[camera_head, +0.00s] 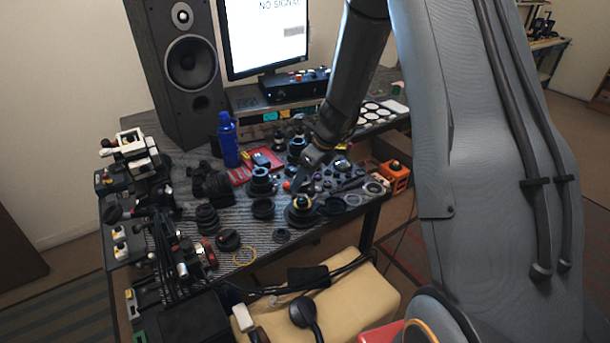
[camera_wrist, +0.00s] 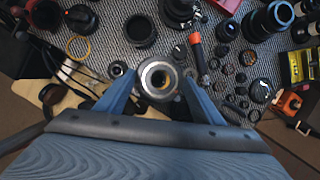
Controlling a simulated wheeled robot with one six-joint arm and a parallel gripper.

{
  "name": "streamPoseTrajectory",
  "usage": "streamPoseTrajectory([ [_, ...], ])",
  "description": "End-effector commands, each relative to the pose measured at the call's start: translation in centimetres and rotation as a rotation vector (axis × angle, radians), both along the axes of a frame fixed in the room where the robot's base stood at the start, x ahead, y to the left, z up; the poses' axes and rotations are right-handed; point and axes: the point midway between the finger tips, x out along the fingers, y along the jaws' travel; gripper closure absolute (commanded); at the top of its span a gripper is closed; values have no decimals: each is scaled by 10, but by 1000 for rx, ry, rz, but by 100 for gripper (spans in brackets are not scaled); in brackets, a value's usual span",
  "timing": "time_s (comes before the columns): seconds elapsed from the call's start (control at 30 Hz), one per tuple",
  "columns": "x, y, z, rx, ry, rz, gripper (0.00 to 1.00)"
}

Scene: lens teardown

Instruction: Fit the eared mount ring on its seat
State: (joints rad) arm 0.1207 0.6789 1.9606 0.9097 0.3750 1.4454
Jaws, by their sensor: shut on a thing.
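My gripper (camera_wrist: 160,76) shows in the wrist view with its two blue-grey fingers shut on the silver eared mount ring (camera_wrist: 147,77), one finger on each side. The ears cannot be made out. Through the ring's opening a dark, gold-toned centre (camera_wrist: 159,81) shows; whether the ring touches anything below cannot be told. In the head view my gripper (camera_head: 301,178) is above a round dark lens part (camera_head: 301,215) near the table's front edge. The ring itself cannot be clearly picked out there.

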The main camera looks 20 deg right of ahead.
Motion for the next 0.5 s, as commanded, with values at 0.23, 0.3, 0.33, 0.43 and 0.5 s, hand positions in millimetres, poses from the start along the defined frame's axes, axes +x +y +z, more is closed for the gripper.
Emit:
streamPoseTrajectory([
  [0.23, 1, -1, -6, 1, 1, -10, 62],
  [0.3, 1, -1, -10, 1, 0, -9, 62],
  [0.33, 1, -1, -11, 1, 0, -9, 62],
  [0.43, 1, -1, -17, 0, 0, -9, 62],
  [0.5, 1, -1, -21, 0, 0, -9, 62],
])
